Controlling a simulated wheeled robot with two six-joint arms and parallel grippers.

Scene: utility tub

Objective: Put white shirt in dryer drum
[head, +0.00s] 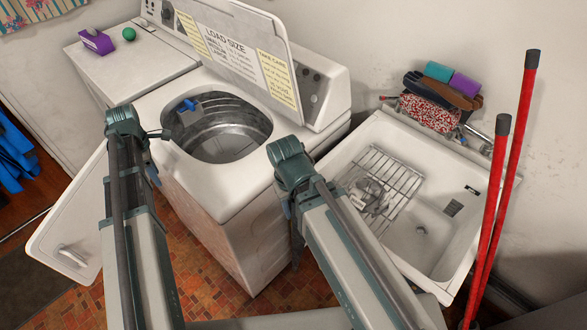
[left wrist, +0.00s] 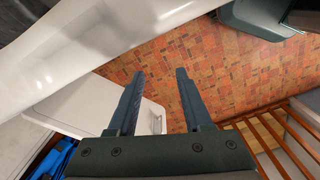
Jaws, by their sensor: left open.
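I cannot make out a white shirt in either view. The dryer (head: 135,62) is the white machine at the left in the head view. Its door (head: 72,222) appears to hang open toward the lower left, and its drum opening is hidden. My left gripper (left wrist: 160,75) is open and empty in the left wrist view, its fingers over the open door panel (left wrist: 85,105) and the tiled floor. In the head view my left arm reaches up in front of the machines. My right arm ends before the washer's right side; its fingers are mostly hidden.
The top-loading washer (head: 165,125) has its lid up and a blue piece in its drum. A sink (head: 437,262) with a wire rack stands right, beside red poles (head: 505,165). Blue cloth (head: 15,150) hangs at far left. A slatted wooden item (left wrist: 285,130) lies right.

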